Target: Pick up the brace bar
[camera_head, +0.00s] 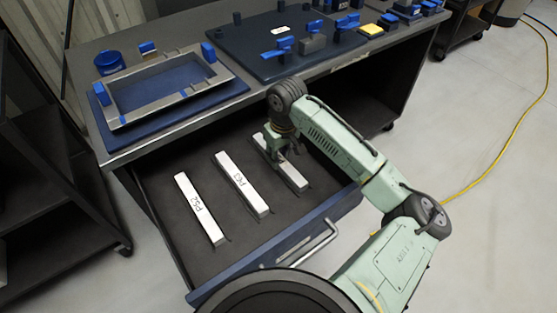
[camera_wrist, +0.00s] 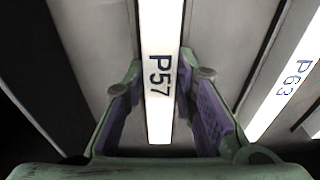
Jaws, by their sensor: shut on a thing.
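Three white bars lie side by side in the open drawer (camera_head: 245,238) of the bench. The right one is under my gripper (camera_head: 279,150); it shows as a white bar (camera_head: 294,179) on both sides of the jaws. A second bar (camera_head: 241,184), in the middle, shows in the wrist view as P63 (camera_wrist: 287,92). The third bar (camera_head: 200,209) lies at left.
A yellow cable (camera_head: 531,112) crosses the floor at right.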

